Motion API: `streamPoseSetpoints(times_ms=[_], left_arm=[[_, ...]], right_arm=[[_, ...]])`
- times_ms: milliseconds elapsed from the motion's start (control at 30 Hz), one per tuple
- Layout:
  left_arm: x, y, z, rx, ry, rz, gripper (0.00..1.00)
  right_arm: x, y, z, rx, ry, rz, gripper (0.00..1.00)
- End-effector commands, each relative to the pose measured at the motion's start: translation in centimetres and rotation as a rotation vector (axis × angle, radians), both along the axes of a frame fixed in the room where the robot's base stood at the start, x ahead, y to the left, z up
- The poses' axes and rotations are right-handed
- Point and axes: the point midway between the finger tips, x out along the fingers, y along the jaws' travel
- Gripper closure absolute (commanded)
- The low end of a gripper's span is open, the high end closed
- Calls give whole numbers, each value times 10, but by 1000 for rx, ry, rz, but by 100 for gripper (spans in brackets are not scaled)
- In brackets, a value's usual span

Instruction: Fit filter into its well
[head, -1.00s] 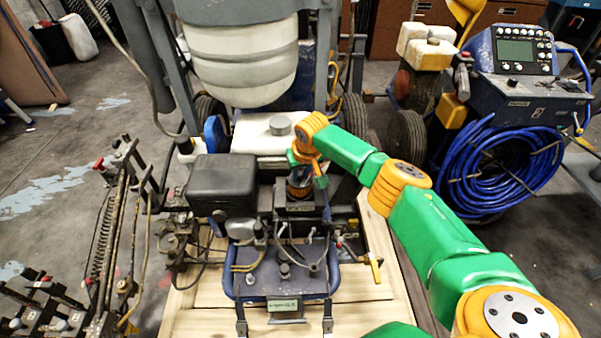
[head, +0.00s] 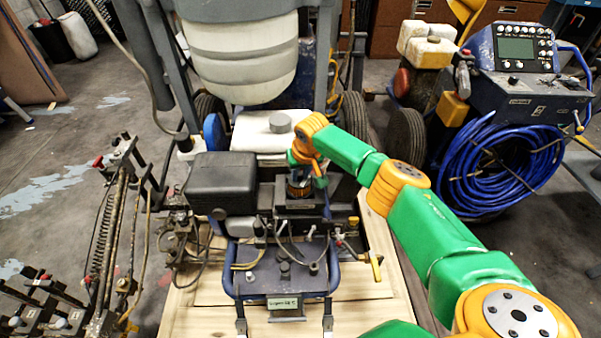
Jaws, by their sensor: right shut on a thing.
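My right gripper (head: 301,172) reaches in from the right over the line striper's engine deck, pointing down. It is shut on the filter (head: 299,187), a small round dark part with a brownish, ribbed-looking side. The filter is upright at the dark block (head: 297,206) behind the blue-framed deck. Its well is hidden by the filter and the block, so I cannot tell how deep the filter sits. My left gripper is not in view.
A black engine box (head: 222,180) stands close left of the filter, with a white tank (head: 272,132) behind. Hoses and a yellow-handled valve (head: 376,268) lie in front and to the right. A blue hose coil (head: 495,165) hangs at the right.

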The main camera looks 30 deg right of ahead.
Motion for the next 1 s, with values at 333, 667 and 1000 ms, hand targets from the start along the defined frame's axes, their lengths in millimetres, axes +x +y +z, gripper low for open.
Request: streamPoseSetpoints(times_ms=[333,667,1000], left_arm=[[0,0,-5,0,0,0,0],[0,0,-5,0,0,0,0],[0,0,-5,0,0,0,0]], right_arm=[[0,0,-10,0,1,0,100],[0,0,-10,0,0,0,41],[0,0,-10,0,0,0,21]])
